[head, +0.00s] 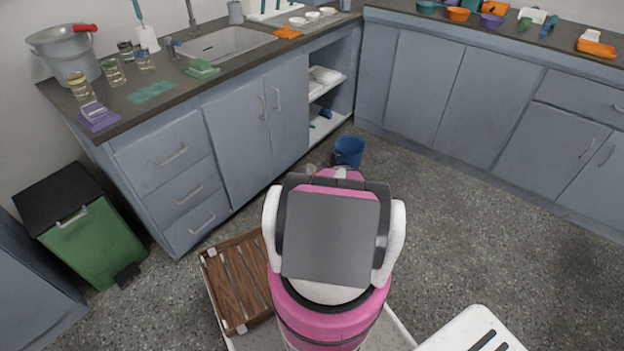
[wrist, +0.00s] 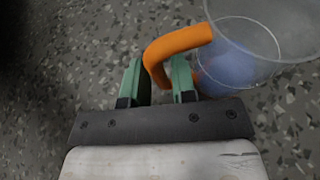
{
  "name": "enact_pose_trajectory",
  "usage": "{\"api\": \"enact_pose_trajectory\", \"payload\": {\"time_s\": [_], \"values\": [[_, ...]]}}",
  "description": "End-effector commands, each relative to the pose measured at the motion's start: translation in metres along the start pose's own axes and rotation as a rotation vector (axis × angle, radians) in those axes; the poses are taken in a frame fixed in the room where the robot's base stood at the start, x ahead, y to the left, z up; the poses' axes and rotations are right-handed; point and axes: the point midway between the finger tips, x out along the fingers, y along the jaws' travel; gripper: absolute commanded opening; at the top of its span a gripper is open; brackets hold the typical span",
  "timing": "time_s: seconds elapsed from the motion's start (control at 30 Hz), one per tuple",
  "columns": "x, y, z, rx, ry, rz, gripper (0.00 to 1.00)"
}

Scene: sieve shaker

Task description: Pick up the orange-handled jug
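The orange-handled jug (wrist: 285,42) is at the upper right of the wrist view; its body is clear and its handle (wrist: 176,46) is a bent orange bar. My gripper (wrist: 160,72) has its two green fingers close together on either side of the handle's bend, and it looks shut on it. Part of the jug runs out of the frame. In the head view a faint clear shape, likely the jug (head: 311,170), shows just left of the blue bucket, low by the floor. My arm hides the gripper there.
A blue bucket (head: 349,152) stands on the floor by the cabinets; a blurred blue shape shows through the jug. A brown wooden crate (head: 238,285) lies left of my arm. A green bin (head: 92,245) stands at the left. The speckled floor on the right is clear.

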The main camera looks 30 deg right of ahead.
Motion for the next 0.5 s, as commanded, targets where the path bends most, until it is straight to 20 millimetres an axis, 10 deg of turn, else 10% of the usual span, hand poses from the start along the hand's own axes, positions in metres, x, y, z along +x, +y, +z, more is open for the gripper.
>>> {"api": "enact_pose_trajectory", "payload": {"time_s": [0.27,0.33,0.5], "values": [[0.0055,-0.0001,-0.0002,0.0,0.0,-0.002,0.25],[0.0054,0.0,-0.0002,0.0,0.0,-0.001,0.02],[0.0051,-0.0001,0.0003,0.0,-0.001,-0.002,0.0]]}}
